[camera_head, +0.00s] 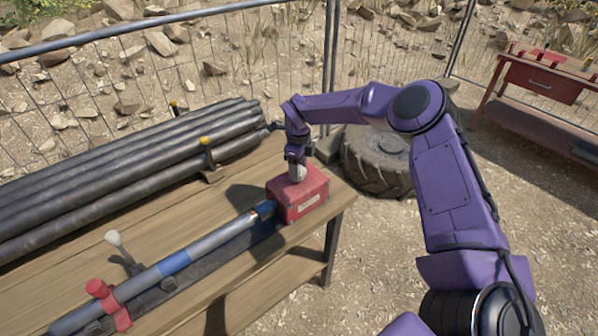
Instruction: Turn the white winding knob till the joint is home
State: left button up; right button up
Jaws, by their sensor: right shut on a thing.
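The white winding knob (298,173) sits on top of a red box (303,195) at the right end of the wooden bench. My right gripper (298,160) reaches down from above and is shut on the white knob, its fingers partly hiding it. A grey pipe (213,241) with a blue band lies along a dark rail and runs up to the red box. A dark blue collar (265,209) is at the joint by the box; I cannot tell how far the pipe ends are engaged. My left gripper is not in view.
A red clamp (107,303) and a white-knobbed lever (113,239) stand near the pipe's left end. Several dark pipes (110,165) lie at the bench's back. A tyre (377,160), wire fence and red workbench (543,82) stand beyond.

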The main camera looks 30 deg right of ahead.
jog(key=m+b, duration=0.4)
jog(key=shift+a+f, duration=0.15)
jog(key=shift+f, duration=0.25)
jog(key=m+b, duration=0.5)
jog(key=m, duration=0.1)
jog(key=m+b, duration=0.4)
jog(key=shift+r+m+b, duration=0.15)
jog(key=shift+m+b, duration=0.75)
jog(key=shift+m, duration=0.3)
jog(key=shift+r+m+b, duration=0.1)
jog(key=shift+m+b, duration=0.8)
jog(key=shift+m, duration=0.3)
jog(key=shift+w, duration=0.1)
jog(key=o, duration=0.8)
jog(key=shift+c, duration=0.2)
jog(key=o, duration=0.3)
jog(key=shift+w+d, duration=0.1)
jog(key=shift+d, duration=0.1)
